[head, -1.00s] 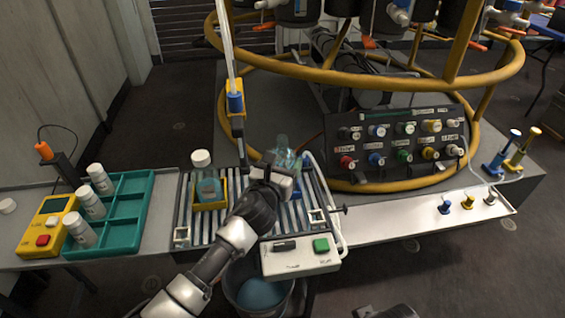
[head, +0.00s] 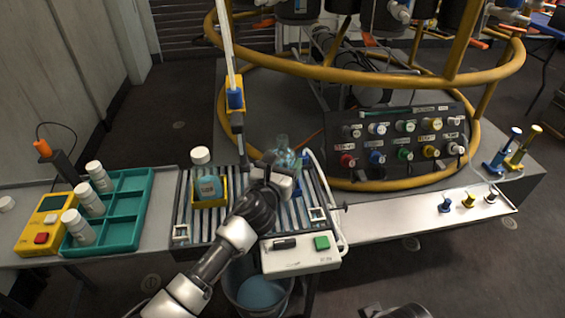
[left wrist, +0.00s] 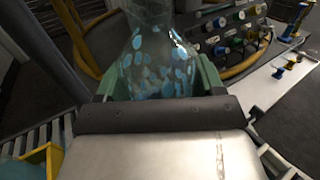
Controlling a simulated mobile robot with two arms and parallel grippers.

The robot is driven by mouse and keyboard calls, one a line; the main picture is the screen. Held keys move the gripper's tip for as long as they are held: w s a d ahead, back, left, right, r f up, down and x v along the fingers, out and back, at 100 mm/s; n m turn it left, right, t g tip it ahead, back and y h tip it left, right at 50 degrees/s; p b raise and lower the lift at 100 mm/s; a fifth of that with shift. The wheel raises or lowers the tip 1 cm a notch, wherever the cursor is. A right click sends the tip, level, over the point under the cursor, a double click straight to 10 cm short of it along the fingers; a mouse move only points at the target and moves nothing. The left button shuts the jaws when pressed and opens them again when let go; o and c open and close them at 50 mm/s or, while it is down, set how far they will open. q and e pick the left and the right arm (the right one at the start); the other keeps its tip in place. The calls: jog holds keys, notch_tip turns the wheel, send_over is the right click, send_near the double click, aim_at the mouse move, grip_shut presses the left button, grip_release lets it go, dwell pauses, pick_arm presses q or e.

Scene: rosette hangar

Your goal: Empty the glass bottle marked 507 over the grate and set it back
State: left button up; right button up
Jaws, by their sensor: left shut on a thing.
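My left gripper (head: 280,170) is shut on a clear glass bottle (head: 283,149), held over the far right part of the slatted grate (head: 184,213). In the left wrist view the bottle (left wrist: 158,62) stands roughly upright between the green fingers, with pale blue patches on its glass. I see no number on it. A second bottle (head: 209,186), with blue contents, a white cap and an unreadable label, stands in a yellow holder (head: 197,204) on the grate.
A white control box (head: 300,260) with a green button is at the grate's front. A bucket (head: 234,290) with blue liquid stands below. A teal tray (head: 123,247) with white vials is left. A yellow-railed frame and knob panel (head: 400,112) stand behind.

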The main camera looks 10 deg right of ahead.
pick_arm(q)
jog(key=shift+f, duration=0.15)
pick_arm(e)
jog(key=shift+a+r, duration=0.1)
jog(key=shift+r, duration=0.2)
pick_arm(q)
jog(key=shift+f, duration=0.1)
pick_arm(e)
jog(key=shift+f, duration=0.1)
pick_arm(q)
jog(key=shift+f, duration=0.2)
pick_arm(e)
jog(key=shift+f, duration=0.15)
pick_arm(q)
jog(key=shift+f+b, duration=0.2)
jog(key=shift+b, duration=0.25)
pick_arm(e)
jog(key=shift+f, duration=0.15)
